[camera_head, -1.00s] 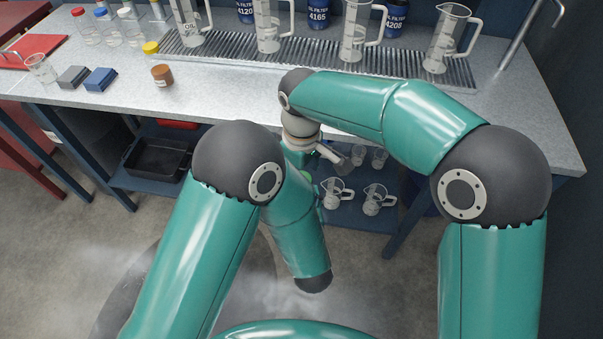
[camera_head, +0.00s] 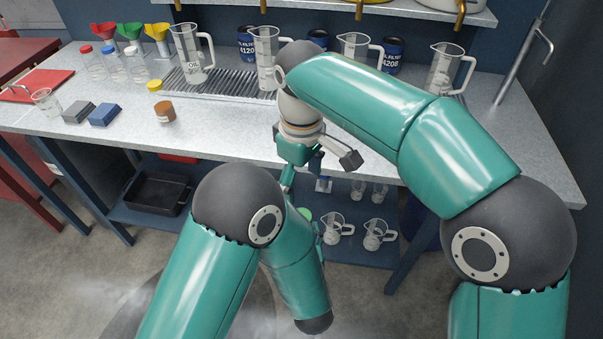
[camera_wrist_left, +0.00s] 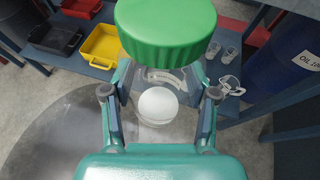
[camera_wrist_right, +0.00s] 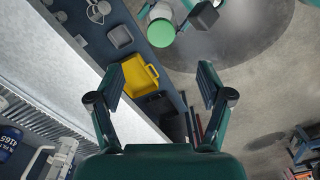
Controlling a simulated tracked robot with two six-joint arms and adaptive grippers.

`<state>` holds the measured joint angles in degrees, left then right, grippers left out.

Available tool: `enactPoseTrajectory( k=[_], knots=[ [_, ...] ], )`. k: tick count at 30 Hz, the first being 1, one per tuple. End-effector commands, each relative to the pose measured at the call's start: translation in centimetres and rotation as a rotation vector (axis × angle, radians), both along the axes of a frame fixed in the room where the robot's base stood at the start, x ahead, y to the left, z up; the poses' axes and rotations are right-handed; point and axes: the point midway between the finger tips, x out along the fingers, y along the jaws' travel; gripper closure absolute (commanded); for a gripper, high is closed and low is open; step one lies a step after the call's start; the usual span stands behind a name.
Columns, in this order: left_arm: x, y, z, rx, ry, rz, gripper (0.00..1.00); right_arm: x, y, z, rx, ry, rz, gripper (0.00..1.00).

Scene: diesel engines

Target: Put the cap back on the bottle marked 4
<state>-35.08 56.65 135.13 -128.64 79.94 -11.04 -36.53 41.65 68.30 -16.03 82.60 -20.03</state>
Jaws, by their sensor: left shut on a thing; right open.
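A green cap (camera_wrist_left: 165,28) fills the top of the left wrist view. My left gripper (camera_wrist_left: 158,98) is shut on a clear bottle (camera_wrist_left: 158,122) below it. I cannot tell whether this cap sits on that bottle, and no number is readable. The green cap also shows in the right wrist view (camera_wrist_right: 160,33) and partly in the head view (camera_head: 305,215). My right gripper (camera_wrist_right: 160,85) is open and empty, pointing down by the bench front, apart from the cap. A yellow cap (camera_head: 155,86) lies on the bench, near clear bottles with red (camera_head: 86,49) and blue (camera_head: 108,50) caps.
Measuring jugs (camera_head: 192,55) stand on a ribbed drain strip at the back of the bench (camera_head: 225,118). A brown jar (camera_head: 165,112) and blue block (camera_head: 104,115) are nearer the front. The lower shelf holds a black tray (camera_head: 155,193) and small jugs (camera_head: 335,228).

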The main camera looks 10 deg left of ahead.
Motion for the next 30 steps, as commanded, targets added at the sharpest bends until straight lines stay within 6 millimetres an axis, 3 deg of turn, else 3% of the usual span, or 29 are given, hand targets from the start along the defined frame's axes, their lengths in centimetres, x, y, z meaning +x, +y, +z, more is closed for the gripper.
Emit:
enactPoseTrajectory(
  k=[6, 21, 26, 30],
  knots=[
    [0.0, 0.0, 0.0, 0.000, -0.001, 0.000, 1.00, 0.0, 0.0, 1.3, 0.000, 0.001, 0.001, 0.21],
    [0.0, 0.0, 0.0, 0.000, -0.001, 0.000, 1.00, 0.0, 0.0, 1.2, 0.002, 0.001, -0.001, 0.21],
    [0.0, 0.0, 0.0, 0.000, -0.001, 0.000, 1.00, 0.6, -0.2, 0.4, 0.040, -0.005, -0.015, 0.21],
    [0.0, 0.0, 0.0, 0.000, -0.001, 0.000, 1.00, 1.9, -0.4, -1.5, 0.134, -0.025, -0.056, 0.21]
  ],
)
